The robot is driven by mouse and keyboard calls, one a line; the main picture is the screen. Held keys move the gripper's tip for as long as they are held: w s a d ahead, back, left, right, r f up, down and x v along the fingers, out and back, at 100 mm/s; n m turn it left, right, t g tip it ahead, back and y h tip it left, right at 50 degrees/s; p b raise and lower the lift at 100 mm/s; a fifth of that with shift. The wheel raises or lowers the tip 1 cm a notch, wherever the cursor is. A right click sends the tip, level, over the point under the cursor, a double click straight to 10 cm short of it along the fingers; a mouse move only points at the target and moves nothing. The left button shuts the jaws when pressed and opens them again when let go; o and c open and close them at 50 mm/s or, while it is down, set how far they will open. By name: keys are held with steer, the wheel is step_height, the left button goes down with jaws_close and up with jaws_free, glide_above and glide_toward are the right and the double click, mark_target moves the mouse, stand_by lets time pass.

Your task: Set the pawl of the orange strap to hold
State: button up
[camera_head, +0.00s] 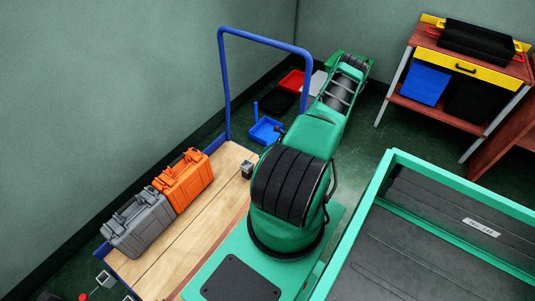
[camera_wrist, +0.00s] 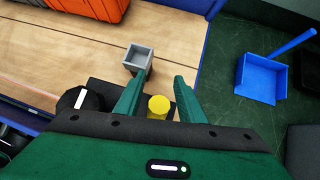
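My gripper (camera_wrist: 157,88) is open in the wrist view, its two green fingers spread apart. A yellow round knob or cap (camera_wrist: 158,107) shows between the fingers, near their base; I cannot tell whether they touch it. A dark block (camera_wrist: 104,94) lies beside the left finger. A black round knob with a white bar (camera_wrist: 80,101) is left of it. A small grey open-topped box (camera_wrist: 139,59) lies beyond the fingertips, on the wooden deck; it also shows in the head view (camera_head: 247,169). I cannot make out an orange strap or its pawl. My arm hides the gripper in the head view.
A trolley deck (camera_head: 205,220) with a blue handle (camera_head: 264,39) carries an orange case (camera_head: 184,180) and a grey case (camera_head: 138,226). A blue dustpan (camera_head: 265,131) lies on the floor.

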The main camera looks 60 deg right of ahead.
steer(key=shift+s, duration=0.4)
steer(key=v, duration=1)
steer(key=shift+r, duration=0.15)
steer(key=shift+s, duration=0.1)
